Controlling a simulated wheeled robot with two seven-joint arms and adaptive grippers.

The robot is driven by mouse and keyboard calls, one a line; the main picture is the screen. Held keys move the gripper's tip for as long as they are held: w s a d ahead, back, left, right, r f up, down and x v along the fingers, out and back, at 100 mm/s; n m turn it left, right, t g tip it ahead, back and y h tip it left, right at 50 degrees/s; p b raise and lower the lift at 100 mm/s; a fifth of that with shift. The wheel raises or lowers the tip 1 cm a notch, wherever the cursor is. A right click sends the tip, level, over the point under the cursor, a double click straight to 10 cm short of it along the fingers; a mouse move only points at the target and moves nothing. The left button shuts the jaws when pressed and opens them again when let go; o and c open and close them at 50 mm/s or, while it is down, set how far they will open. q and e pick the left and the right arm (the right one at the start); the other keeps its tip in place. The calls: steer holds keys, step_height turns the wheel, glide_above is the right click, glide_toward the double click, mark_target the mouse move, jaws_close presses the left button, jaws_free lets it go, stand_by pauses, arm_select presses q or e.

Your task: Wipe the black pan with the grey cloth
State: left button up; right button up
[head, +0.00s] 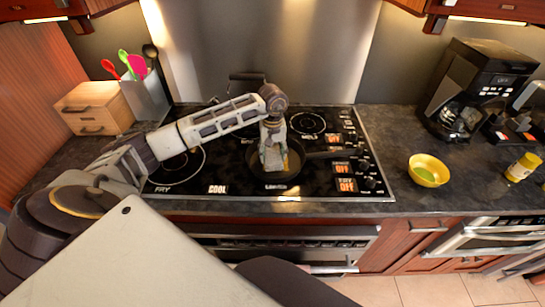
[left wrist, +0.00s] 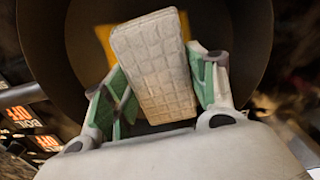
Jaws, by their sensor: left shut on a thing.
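The black pan (head: 291,176) sits on the black cooktop, its handle pointing right. In the left wrist view the pan (left wrist: 245,40) fills most of the background. My left gripper (head: 273,152) points down over the pan. It is shut on the grey cloth (left wrist: 155,65), a pale block with a quilted grid, between its green-padded fingers (left wrist: 163,95). The cloth is in the pan's opening; whether it touches the bottom I cannot tell. A yellow-orange patch (left wrist: 104,38) shows in the pan behind the cloth. My right gripper is out of view.
The cooktop (head: 225,178) has lit displays and knobs at its right. A dark pot or kettle (head: 247,84) stands behind. A utensil holder (head: 147,97) and wooden box (head: 95,107) are at left. A yellow bowl (head: 428,170), yellow bottle (head: 523,167) and coffee maker (head: 474,88) are at right.

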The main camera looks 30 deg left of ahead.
arm_select(q)
steer(key=shift+s+f, duration=0.1)
stand_by(0.5)
steer(key=shift+s+d, duration=0.3)
steer(key=shift+s, duration=0.2)
steer(key=shift+s+d, duration=0.3)
steer(key=shift+s, duration=0.2)
steer(key=shift+w+a+b, duration=0.3)
steer(key=shift+w+a, duration=0.05)
steer(key=shift+w, duration=0.2)
steer(key=shift+w+a+b, duration=0.25)
steer(key=shift+w+a, duration=0.05)
steer(key=shift+w, duration=0.25)
steer(key=shift+w+a+r, duration=0.1)
steer(key=shift+r, duration=0.2)
steer(key=shift+w+d, duration=0.1)
steer(key=shift+d, duration=0.1)
stand_by(0.5)
steer(key=shift+w+d, duration=0.35)
steer(key=shift+d, duration=0.2)
steer(key=shift+w+d, duration=0.3)
steer(key=shift+d, duration=0.2)
